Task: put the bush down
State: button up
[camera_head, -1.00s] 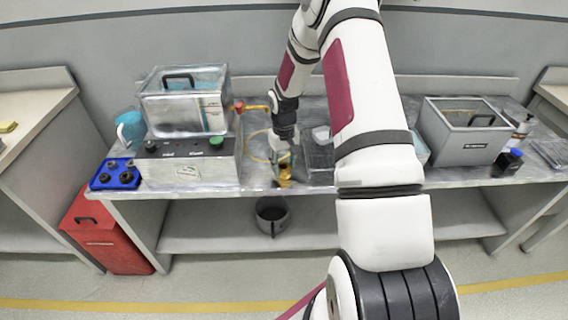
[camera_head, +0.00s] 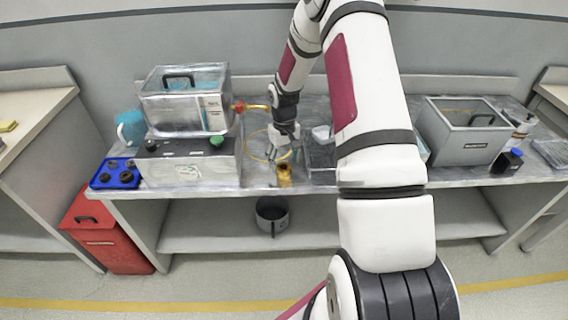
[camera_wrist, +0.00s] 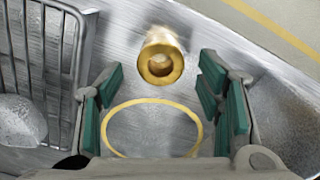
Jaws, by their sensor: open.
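The bush (camera_wrist: 161,57) is a hollow brass cylinder. In the wrist view it stands on the grey metal bench top, beyond my open fingertips and apart from them. In the head view the bush (camera_head: 285,174) is near the bench's front edge. My gripper (camera_wrist: 160,95) is open and empty, with green pads on both sides. In the head view my gripper (camera_head: 284,150) is just behind the bush. A thin yellow ring (camera_wrist: 152,128) marked on the bench lies between my fingers, nearer the camera than the bush, and the bush is outside it.
A wire basket (camera_wrist: 40,70) with a pale lump is close on the left in the wrist view. A bath on a control box (camera_head: 188,165) stands left of my gripper. A grey bin (camera_head: 462,135) is at the right. The bench's front edge is close to the bush.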

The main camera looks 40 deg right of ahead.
notch_tip(320, 180, up, 11)
notch_tip(320, 180, up, 11)
jog(key=h, duration=0.1)
send_over(284, 167)
jog(key=s+a, duration=0.3)
jog(key=a, duration=0.3)
jog(key=s+a+r+n+t, duration=0.1)
jog(key=s+a+r, duration=0.4)
jog(key=s+r, duration=0.15)
jog(key=s+a+r+n+t, duration=0.1)
jog(key=s+a+r+t, duration=0.1)
jog(key=s+a+r, duration=0.5)
jog(key=s+a+f+t+y, duration=0.1)
jog(key=s+a+f, duration=0.1)
jog(key=s, duration=0.9)
jog(key=shift+s+a, duration=0.4)
jog(key=shift+a, duration=0.2)
jog(key=shift+r, duration=0.15)
